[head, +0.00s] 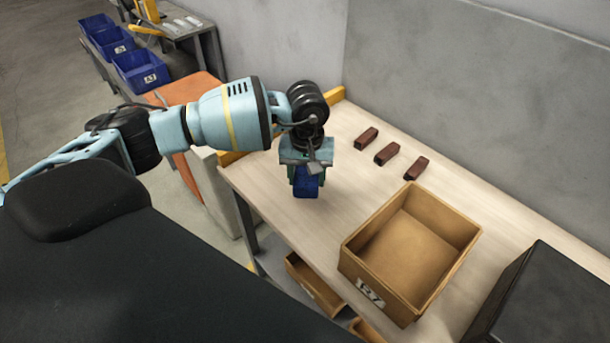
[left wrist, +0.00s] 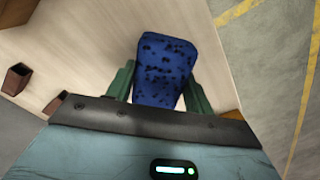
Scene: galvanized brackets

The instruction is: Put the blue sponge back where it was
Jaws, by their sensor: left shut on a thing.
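The blue sponge (head: 306,187) is between the fingers of my left gripper (head: 305,176) in the head view. In the left wrist view the blue sponge (left wrist: 165,68), with dark pores, sits between the two green fingers of my left gripper (left wrist: 160,88), which are shut on it. In the head view it is over the left part of the pale wooden table (head: 265,193). I cannot tell whether the sponge touches the table top. My right gripper is not in view.
An empty tan box (head: 372,282) stands on the table to the right of the sponge. Three small brown blocks (head: 387,153) lie in a row near the wall. A dark box (head: 550,300) is at the lower right. Table is clear between sponge and blocks.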

